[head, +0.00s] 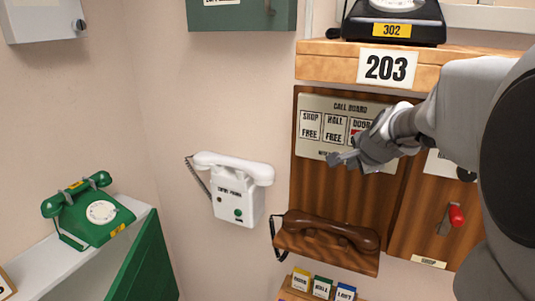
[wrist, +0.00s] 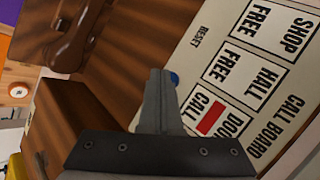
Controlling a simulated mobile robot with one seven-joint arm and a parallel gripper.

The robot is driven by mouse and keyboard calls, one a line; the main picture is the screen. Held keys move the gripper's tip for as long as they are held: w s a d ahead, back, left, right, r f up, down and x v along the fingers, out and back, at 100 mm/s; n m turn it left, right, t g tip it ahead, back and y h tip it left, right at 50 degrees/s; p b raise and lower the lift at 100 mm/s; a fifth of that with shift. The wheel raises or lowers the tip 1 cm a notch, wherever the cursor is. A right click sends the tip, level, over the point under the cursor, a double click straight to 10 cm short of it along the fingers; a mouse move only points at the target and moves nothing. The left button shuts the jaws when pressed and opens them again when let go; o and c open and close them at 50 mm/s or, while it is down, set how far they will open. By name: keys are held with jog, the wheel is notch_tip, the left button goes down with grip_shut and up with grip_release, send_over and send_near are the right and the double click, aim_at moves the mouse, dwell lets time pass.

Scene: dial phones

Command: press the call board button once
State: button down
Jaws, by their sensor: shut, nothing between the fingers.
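The call board (head: 312,104) is a pale plate on a brown wooden panel. Its windows read SHOP FREE, HALL FREE and DOOR; the wrist view of the call board (wrist: 221,40) shows DOOR CALL with a red bar. A small blue button (wrist: 175,78) shows at its lower edge near the RESET lettering, mostly hidden behind my fingers. My gripper (head: 336,160) is shut and empty, its tips in front of the board's lower edge. In the wrist view my gripper (wrist: 159,74) overlaps the button; I cannot tell whether it touches.
A brown handset (head: 325,230) hangs below the board, and a white wall phone (head: 235,190) is to the left. A shelf marked 203 (head: 340,62) juts out above. A red-handled lever (head: 456,216) is on the right panel. A green phone (head: 90,212) stands far left.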

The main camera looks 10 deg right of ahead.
jog(key=shift+w+d, duration=0.2)
jog(key=shift+w, duration=0.15)
dwell(0.7)
jog(key=shift+s+a, duration=0.1)
jog(key=shift+s, duration=0.05)
jog(key=shift+s+a, duration=0.35)
jog(key=shift+s, duration=0.2)
